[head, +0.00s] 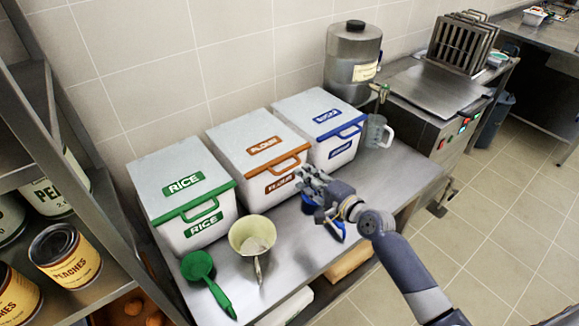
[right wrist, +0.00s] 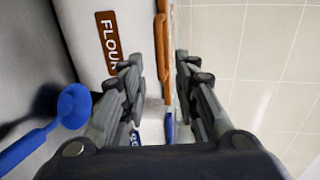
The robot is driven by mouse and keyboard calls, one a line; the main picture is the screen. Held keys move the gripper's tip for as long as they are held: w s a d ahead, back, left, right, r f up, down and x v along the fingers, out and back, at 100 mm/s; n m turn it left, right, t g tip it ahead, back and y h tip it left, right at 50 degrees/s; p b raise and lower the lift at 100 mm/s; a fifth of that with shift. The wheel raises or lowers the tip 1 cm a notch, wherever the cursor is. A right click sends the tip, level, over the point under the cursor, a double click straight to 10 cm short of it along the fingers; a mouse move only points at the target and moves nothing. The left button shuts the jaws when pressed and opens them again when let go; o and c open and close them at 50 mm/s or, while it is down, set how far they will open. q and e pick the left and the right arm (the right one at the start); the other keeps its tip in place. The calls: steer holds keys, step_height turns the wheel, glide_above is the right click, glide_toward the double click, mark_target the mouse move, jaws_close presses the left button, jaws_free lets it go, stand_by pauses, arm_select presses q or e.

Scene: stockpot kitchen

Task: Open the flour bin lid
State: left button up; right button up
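The flour bin (head: 240,135) is a white box with an orange-edged lid (head: 262,127) and an orange front handle (head: 287,158). It stands between the rice and sugar bins, and its lid is down. My right gripper (head: 308,178) is at the bin's front right corner, partly hiding it. In the right wrist view the gripper (right wrist: 160,65) is open. The orange handle (right wrist: 160,40) appears in line with the gap between its fingers; I cannot tell whether they touch it. The FLOUR label (right wrist: 107,40) shows to the left. My left gripper is not in view.
The rice bin (head: 165,172) is left and the sugar bin (head: 310,105) right. A green scoop (head: 205,280), a cream bowl-shaped scoop (head: 250,232) and a blue scoop (right wrist: 70,105) lie in front. A metal shelf with cans (head: 65,250) stands at left.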

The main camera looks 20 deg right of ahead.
mark_target(289, 168)
steer(key=x, duration=0.8)
steer(key=shift+w+a, duration=0.1)
jaws_close()
